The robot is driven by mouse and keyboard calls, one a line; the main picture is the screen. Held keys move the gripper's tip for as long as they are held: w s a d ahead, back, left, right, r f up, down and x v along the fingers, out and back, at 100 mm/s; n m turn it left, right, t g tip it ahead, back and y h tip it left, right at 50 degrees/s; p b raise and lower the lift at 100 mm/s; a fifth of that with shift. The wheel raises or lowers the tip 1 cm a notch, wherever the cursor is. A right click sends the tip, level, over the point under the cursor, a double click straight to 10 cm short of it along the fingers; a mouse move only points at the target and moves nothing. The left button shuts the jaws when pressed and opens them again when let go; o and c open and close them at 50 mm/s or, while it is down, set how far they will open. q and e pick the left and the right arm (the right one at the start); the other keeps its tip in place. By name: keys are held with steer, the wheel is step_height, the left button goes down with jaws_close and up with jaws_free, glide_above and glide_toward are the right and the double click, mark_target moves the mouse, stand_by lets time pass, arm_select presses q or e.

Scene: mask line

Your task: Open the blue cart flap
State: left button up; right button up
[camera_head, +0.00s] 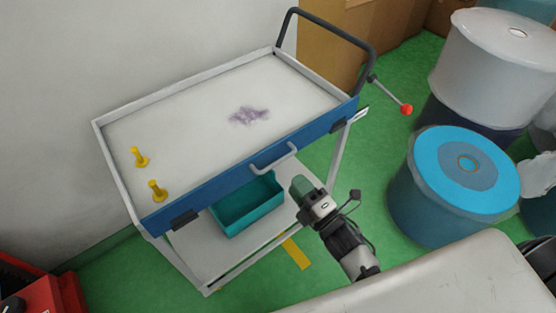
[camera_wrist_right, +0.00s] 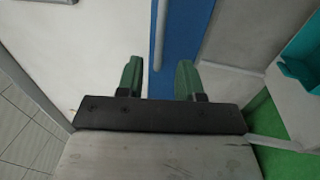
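The cart's blue flap (camera_head: 228,180) is the long blue front panel under the white top, upright along the cart's near side. A light grey bar handle (camera_head: 274,158) sticks out from its right half. My right gripper (camera_head: 302,186) has green fingertips and is just below and right of the handle, apart from it. In the right wrist view my right gripper (camera_wrist_right: 159,79) is open and empty. There the blue flap (camera_wrist_right: 180,40) runs up the picture, and the handle (camera_wrist_right: 161,35) lines up between the fingers. My left gripper is not in view.
Two yellow pegs (camera_head: 140,157) (camera_head: 157,190) and a purple stain (camera_head: 249,115) are on the white cart top (camera_head: 200,130). A teal bin (camera_head: 248,205) sits on the lower shelf. Large rolls (camera_head: 467,165) stand at right. Green floor (camera_head: 340,190) lies between.

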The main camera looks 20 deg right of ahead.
mark_target(277, 161)
steer(key=p+x, duration=0.1)
steer(key=x, duration=0.7)
steer(key=shift+w+a, duration=0.2)
jaws_close()
